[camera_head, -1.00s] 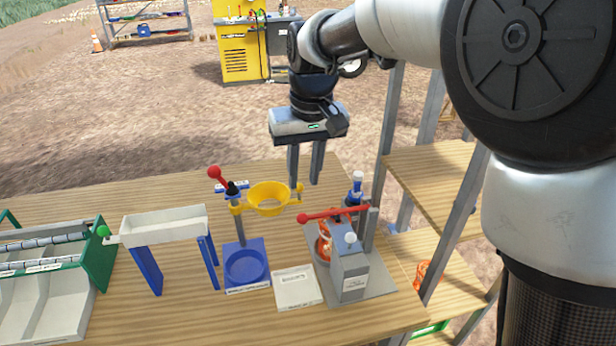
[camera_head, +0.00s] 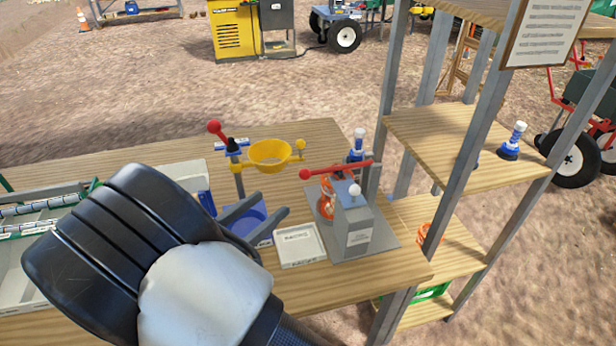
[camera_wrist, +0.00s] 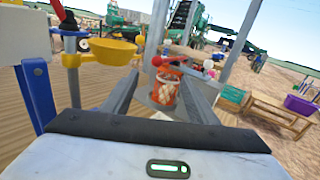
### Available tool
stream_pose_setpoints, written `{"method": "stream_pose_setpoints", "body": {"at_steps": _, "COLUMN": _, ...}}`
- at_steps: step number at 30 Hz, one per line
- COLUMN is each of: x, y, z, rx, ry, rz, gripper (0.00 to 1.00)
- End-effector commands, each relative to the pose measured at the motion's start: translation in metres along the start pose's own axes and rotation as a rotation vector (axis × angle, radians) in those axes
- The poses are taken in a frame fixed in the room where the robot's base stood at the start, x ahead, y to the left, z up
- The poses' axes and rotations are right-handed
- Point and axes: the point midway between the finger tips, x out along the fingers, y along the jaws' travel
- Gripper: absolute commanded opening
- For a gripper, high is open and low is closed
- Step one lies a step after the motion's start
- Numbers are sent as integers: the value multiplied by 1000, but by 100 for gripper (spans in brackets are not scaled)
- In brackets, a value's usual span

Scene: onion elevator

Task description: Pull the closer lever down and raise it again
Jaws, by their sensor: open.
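The closer (camera_head: 358,232) is a grey block on a grey plate at the right end of the table. Its red lever (camera_head: 340,168) lies nearly level across the top, with a red ball (camera_head: 305,174) at its left end. The ball also shows in the wrist view (camera_wrist: 157,61). An orange net bag (camera_head: 325,200) sits at the closer, behind the block; it shows between my fingers in the wrist view (camera_wrist: 165,90). My gripper (camera_head: 272,203) is open and empty, left of the closer and apart from the lever, pointing toward it.
A yellow ring funnel (camera_head: 270,153) and a red-knobbed lever (camera_head: 214,127) stand left of the closer. A blue-and-white stamp (camera_head: 358,143) stands behind. Shelf posts (camera_head: 465,150) rise close on the right.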

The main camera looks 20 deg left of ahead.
Motion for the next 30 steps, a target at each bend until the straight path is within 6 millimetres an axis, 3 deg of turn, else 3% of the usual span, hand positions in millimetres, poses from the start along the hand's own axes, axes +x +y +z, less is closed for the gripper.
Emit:
{"method": "stream_pose_setpoints", "body": {"at_steps": 9, "x": 72, "y": -1, "z": -1, "rx": 3, "ry": 1, "rz": -6, "gripper": 53}}
{"method": "stream_pose_setpoints", "body": {"at_steps": 16, "x": 117, "y": -2, "z": -1, "rx": 3, "ry": 2, "rz": -5, "gripper": 53}}
{"method": "stream_pose_setpoints", "body": {"at_steps": 22, "x": 138, "y": -1, "z": -1, "rx": 4, "ry": 3, "rz": -3, "gripper": 53}}
{"method": "stream_pose_setpoints", "body": {"at_steps": 30, "x": 143, "y": -1, "z": -1, "rx": 4, "ry": 3, "rz": -2, "gripper": 53}}
